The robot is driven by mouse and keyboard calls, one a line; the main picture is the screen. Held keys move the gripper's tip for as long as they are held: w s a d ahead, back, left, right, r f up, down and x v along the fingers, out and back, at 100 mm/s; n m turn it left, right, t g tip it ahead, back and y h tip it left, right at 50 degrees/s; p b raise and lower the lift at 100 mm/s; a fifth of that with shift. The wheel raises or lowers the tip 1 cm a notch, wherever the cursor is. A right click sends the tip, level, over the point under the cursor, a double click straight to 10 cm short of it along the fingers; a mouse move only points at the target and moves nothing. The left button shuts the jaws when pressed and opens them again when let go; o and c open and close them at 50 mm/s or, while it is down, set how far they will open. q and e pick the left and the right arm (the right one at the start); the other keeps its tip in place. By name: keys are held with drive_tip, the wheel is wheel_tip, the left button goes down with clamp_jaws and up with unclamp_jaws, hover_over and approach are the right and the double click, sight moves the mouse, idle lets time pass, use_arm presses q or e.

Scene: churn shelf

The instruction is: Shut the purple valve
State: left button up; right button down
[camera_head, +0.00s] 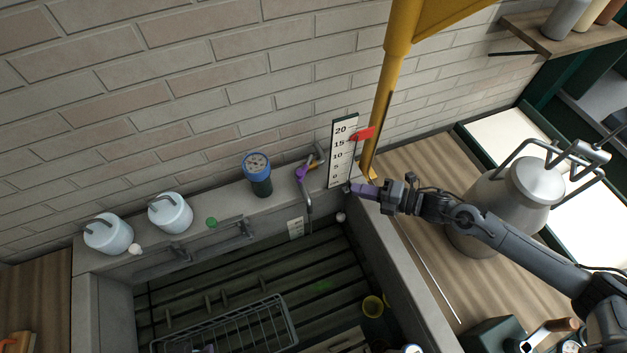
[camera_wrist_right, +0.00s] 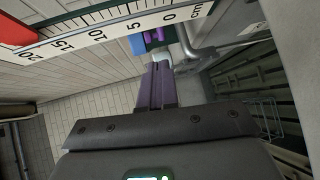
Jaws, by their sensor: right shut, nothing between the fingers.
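The purple valve (camera_head: 301,172) is a small purple handle on a grey bent pipe, on the ledge by the brick wall, left of the white scale board. Its spout hangs down into the sunken trough. In the right wrist view purple parts, probably the valve (camera_wrist_right: 154,37), show just past the board's lower edge. My right gripper (camera_head: 358,189) has purple fingers and is shut and empty, right of the board's foot and apart from the valve. Its closed fingertips (camera_wrist_right: 160,66) point toward the valve and pipe in the wrist view. My left gripper is not in view.
The scale board (camera_head: 341,153) with a red pointer (camera_head: 363,133) stands between valve and gripper. A yellow post (camera_head: 384,105) rises behind the gripper. A blue gauge (camera_head: 257,165) stands left of the valve. A metal churn (camera_head: 490,215) stands under my right arm.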

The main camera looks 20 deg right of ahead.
sight(305, 169)
idle(0.3)
drive_tip(key=x, duration=1.4)
drive_tip(key=shift+p, duration=0.4)
drive_tip(key=shift+a, duration=0.15)
